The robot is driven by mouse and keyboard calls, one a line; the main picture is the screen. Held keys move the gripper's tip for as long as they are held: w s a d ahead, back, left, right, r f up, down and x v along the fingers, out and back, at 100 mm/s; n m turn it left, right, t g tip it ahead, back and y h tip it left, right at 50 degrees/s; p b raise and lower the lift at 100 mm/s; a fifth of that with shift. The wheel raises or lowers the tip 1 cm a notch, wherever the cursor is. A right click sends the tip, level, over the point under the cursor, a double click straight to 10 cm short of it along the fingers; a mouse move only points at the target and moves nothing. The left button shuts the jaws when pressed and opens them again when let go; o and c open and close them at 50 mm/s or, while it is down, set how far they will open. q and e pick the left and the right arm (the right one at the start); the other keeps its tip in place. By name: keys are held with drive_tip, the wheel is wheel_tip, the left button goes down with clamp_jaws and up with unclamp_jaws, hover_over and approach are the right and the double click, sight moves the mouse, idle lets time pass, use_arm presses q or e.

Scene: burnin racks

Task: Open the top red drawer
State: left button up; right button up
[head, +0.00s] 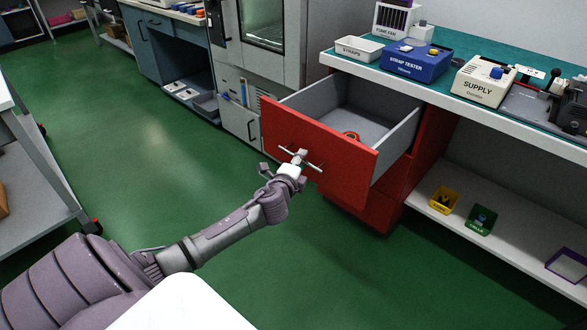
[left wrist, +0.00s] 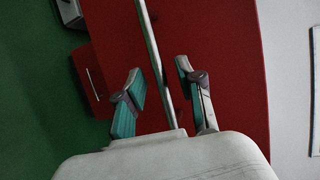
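The top red drawer (head: 345,172) stands pulled well out of the red cabinet (head: 428,140) under the bench, and its grey inside shows. A thin metal bar handle (head: 312,164) runs across its front. My left gripper (head: 293,160) is at the handle. In the left wrist view the handle bar (left wrist: 152,42) passes between the two fingers of my left gripper (left wrist: 161,76). The fingers are apart, with a visible gap to the bar on each side. The red drawer front (left wrist: 220,60) fills much of that view. My right gripper is not in view.
The bench above holds a white straps tray (head: 359,48), a blue strap tester (head: 417,63) and a supply box (head: 483,82). A lower shelf (head: 500,228) carries small bins. Green floor (head: 130,130) lies clear to the left.

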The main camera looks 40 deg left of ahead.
use_arm(q)
drive_tip(key=v, duration=1)
drive_tip(key=shift+s, duration=0.3)
drive_tip(key=shift+d+r, duration=0.1)
